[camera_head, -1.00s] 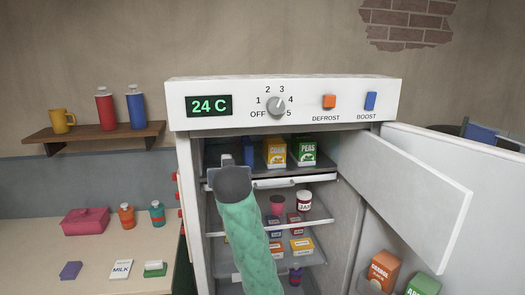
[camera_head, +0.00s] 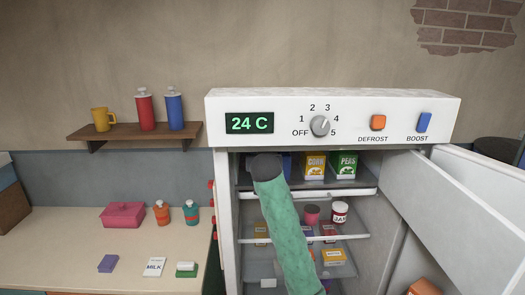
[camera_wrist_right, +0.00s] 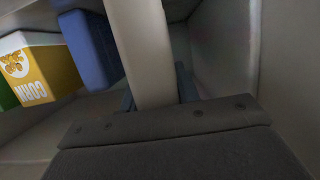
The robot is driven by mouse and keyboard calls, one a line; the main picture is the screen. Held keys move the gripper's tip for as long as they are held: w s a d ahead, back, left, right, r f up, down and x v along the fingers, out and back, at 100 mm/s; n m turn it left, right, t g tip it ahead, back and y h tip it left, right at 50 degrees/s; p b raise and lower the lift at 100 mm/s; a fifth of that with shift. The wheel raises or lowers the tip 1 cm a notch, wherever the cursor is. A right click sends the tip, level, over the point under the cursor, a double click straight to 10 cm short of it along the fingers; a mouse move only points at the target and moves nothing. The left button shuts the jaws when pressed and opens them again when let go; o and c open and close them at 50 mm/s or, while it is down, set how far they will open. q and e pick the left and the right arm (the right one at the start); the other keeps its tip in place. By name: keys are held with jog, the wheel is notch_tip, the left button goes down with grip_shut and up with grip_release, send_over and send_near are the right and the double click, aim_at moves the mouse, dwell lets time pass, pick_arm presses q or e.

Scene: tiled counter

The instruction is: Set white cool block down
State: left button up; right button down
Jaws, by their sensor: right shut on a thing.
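My right arm, in a green padded sleeve, reaches into the top compartment of the open fridge (camera_head: 228,180). In the right wrist view my right gripper (camera_wrist_right: 155,95) is shut on a white cool block (camera_wrist_right: 143,45), a long pale bar between its dark fingers. In the head view the fingers and the white block are hidden behind my dark wrist. A blue block (camera_wrist_right: 90,50) stands close beside the white one, and a sliver of it shows in the head view (camera_head: 287,165). My left gripper is not in view.
In the compartment, a corn box (camera_head: 315,166) and a peas box (camera_head: 344,165) stand right of my wrist. The fridge door (camera_head: 450,190) is open to the right. Shelves below hold a jam jar (camera_head: 340,212) and other food. A counter (camera_head: 60,250) lies left.

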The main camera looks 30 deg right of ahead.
jog(key=shift+w+d+r+p, duration=0.25)
jog(key=shift+w+d+p, duration=0.2)
jog(key=shift+w, duration=0.35)
jog(key=shift+w+d+f, duration=0.15)
jog(key=shift+w+d, duration=0.15)
jog(key=shift+w, duration=0.15)
jog(key=w+d+p, duration=0.1)
jog(key=w+p, duration=0.1)
jog(key=w, duration=0.1)
jog(key=shift+d+r+p, duration=0.2)
jog(key=shift+d+p, duration=0.2)
jog(key=shift+s+f, duration=0.15)
jog(key=shift+f, duration=0.4)
jog(key=shift+f+p, duration=0.3)
jog(key=shift+p, duration=0.1)
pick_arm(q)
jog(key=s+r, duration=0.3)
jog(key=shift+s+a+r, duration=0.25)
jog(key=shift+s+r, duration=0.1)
pick_arm(e)
jog(key=shift+a+f, duration=0.1)
jog(key=shift+f, duration=0.05)
jog(key=shift+f, duration=0.15)
jog(key=c, duration=1)
grip_release()
jog(key=shift+c, duration=0.2)
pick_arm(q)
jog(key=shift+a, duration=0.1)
